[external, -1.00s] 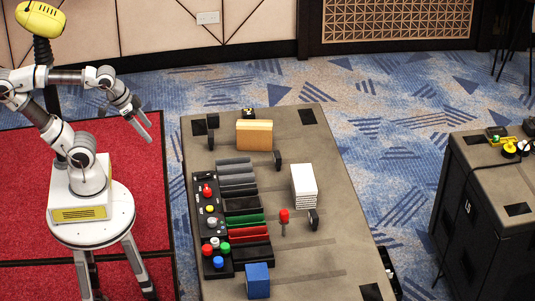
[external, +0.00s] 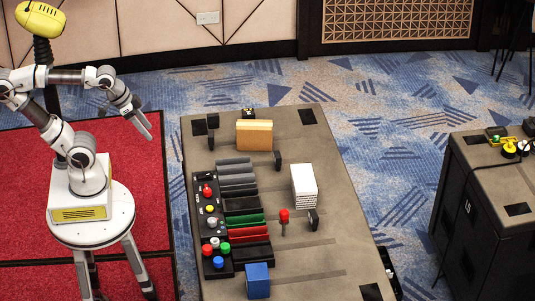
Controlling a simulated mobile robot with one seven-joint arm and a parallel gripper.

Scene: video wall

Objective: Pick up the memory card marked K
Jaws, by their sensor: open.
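My gripper (external: 146,131) hangs in the air over the red carpet, left of the long grey table (external: 340,255). It points down and to the right, with its two fingers apart and nothing between them. It touches nothing. I cannot make out a memory card marked K. On the table's left side is a row of dark, green and red slotted pieces (external: 244,219), too small to read any letters on.
A black panel with coloured knobs (external: 205,190) lies along the table's left edge. A tan block (external: 254,135), a white stack (external: 304,185), a red-topped stick (external: 284,215) and a blue cube (external: 257,281) stand on the table. A dark cabinet (external: 480,205) is at right.

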